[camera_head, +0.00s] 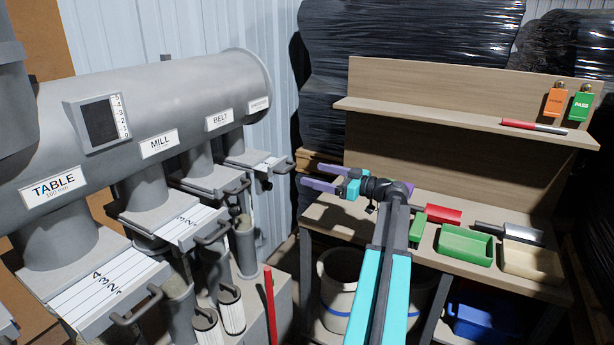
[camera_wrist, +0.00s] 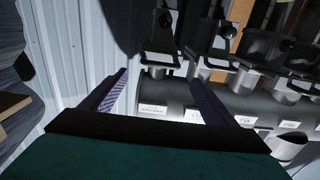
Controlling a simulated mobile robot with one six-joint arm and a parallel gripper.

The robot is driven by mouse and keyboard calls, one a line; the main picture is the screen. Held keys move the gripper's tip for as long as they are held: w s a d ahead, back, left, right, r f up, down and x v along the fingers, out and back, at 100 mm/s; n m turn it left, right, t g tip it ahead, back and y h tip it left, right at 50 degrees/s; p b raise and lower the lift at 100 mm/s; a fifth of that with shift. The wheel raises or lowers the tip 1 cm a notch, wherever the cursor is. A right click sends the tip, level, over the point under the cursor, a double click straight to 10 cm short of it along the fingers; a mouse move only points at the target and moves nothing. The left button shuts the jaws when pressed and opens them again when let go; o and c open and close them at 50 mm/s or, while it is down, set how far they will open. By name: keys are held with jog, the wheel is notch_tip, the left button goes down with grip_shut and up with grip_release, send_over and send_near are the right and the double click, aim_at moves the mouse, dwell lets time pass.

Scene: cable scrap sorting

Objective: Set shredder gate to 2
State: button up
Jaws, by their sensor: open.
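The grey duct (camera_head: 190,85) carries labelled gates reading TABLE, MILL and BELT. The farthest label (camera_head: 259,105) is too small to read surely; it fits the shredder. Below it is the farthest gate (camera_head: 255,160), a pale slide plate with a handle (camera_head: 283,166) on its right end. Its scale and setting cannot be read. My gripper (camera_head: 322,178) has purple fingers, open and empty, to the right of that handle and apart from it. In the wrist view my gripper (camera_wrist: 162,76) frames the white wall and part of the duct (camera_wrist: 165,88), with a gate handle (camera_wrist: 160,58) beyond the fingertips.
A wooden bench (camera_head: 450,195) on the right holds a green tray (camera_head: 465,246), a cream tray (camera_head: 532,262) and scoops. Orange (camera_head: 555,101) and green (camera_head: 580,105) tags hang on the back panel. A red bar (camera_head: 270,305) rises near the gates.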

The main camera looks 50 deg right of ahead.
jog(key=shift+v, duration=1.5)
